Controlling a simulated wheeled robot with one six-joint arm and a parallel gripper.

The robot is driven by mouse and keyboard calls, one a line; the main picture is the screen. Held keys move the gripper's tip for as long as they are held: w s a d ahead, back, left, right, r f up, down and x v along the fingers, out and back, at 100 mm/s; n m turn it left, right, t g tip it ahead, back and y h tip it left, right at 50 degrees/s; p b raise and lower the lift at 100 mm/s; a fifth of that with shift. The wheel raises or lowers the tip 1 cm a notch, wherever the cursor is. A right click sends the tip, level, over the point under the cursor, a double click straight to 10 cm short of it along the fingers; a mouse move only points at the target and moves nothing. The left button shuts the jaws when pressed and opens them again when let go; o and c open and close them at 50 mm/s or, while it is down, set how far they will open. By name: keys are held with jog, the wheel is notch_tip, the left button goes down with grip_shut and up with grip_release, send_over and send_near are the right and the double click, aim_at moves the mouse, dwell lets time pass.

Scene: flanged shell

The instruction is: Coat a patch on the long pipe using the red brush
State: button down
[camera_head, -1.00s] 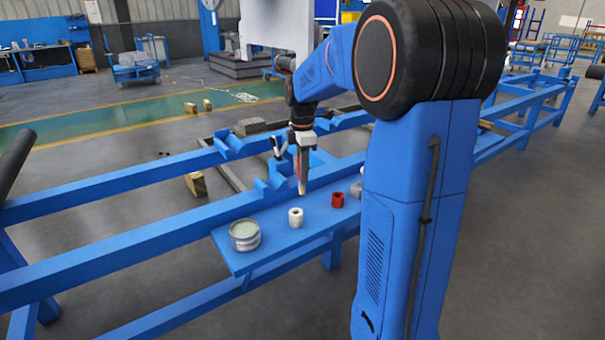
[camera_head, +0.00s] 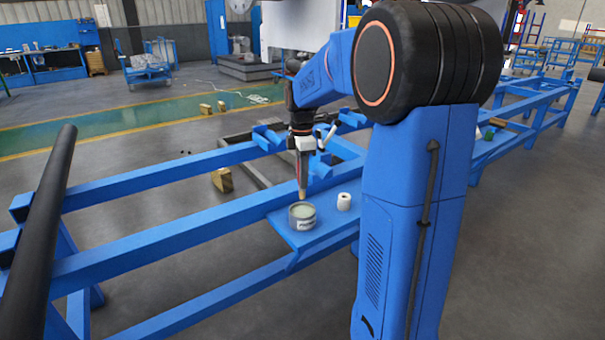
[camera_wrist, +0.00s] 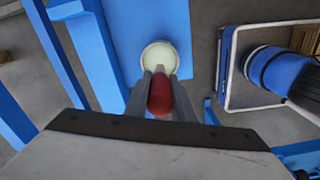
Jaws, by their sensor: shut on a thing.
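My gripper (camera_head: 302,172) points straight down over the blue shelf. It is shut on the red brush, whose red handle (camera_wrist: 160,95) shows between the fingers in the wrist view. The open can (camera_head: 302,222) with a pale filling stands right below the gripper. The brush's lower end is at the can's mouth; I cannot tell whether it touches the filling. The can's pale top (camera_wrist: 158,55) also shows in the wrist view. A long black pipe (camera_head: 42,235) lies across the blue rack at the left.
A white holder (camera_head: 344,202) stands on the blue shelf (camera_head: 290,246) just right of the can. Blue rack beams (camera_head: 150,248) run behind the shelf, with V-shaped supports beyond. My arm's column hides the shelf's right part. A green thing (camera_head: 489,134) lies farther right.

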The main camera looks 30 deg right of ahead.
aim_at(302, 191)
jog(key=shift+f, duration=2.25)
jog(key=shift+f, duration=0.6)
dwell(0.6)
jog(key=shift+r, duration=3.55)
